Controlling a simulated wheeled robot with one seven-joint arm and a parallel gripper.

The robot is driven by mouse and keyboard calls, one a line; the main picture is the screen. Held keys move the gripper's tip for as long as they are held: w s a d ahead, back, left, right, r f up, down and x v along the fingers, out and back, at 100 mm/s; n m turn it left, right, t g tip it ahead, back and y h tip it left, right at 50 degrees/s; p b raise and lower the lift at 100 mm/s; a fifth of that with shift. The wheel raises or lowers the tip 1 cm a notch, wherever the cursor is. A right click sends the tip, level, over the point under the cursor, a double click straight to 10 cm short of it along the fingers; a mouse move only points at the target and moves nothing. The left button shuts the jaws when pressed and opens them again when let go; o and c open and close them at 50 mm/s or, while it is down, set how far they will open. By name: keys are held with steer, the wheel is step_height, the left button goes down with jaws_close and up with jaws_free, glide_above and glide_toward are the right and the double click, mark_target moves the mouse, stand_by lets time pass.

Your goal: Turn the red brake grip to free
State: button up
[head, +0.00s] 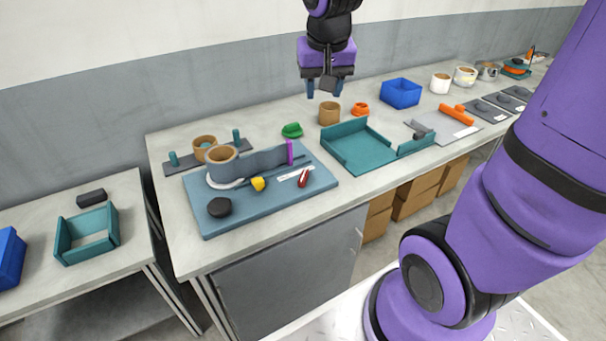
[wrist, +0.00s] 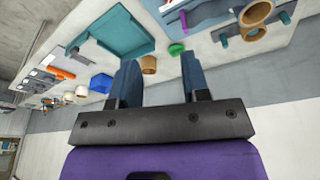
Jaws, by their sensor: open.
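The red brake grip (head: 303,177) lies over a white strip (head: 293,174) on the right part of the blue-grey base board (head: 215,223) in the head view. It stands slanted, its upper end leaning to the right. I cannot read any marks on the strip. My gripper (head: 324,87) hangs above the back of the bench, up and to the right of the grip and well apart from it. In the wrist view my gripper (wrist: 160,80) has its two fingers spread with nothing between them.
The board also bears a tan reel (head: 221,155), a yellow knob (head: 258,184), a black knob (head: 219,207) and a purple upright (head: 290,152). The bench's front edge is clear.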

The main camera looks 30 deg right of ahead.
steer(key=w+d+f+m+g, duration=0.2)
steer(key=w+f, duration=0.6)
steer(key=f, duration=0.3)
steer(key=m+y, duration=0.1)
steer(key=m, duration=0.2)
glide_above(303, 176)
step_height(303, 176, down, 11)
steer(key=shift+g, duration=0.4)
step_height(303, 176, down, 11)
steer(key=shift+r, duration=0.1)
steer(key=shift+c, duration=0.2)
jaws_close()
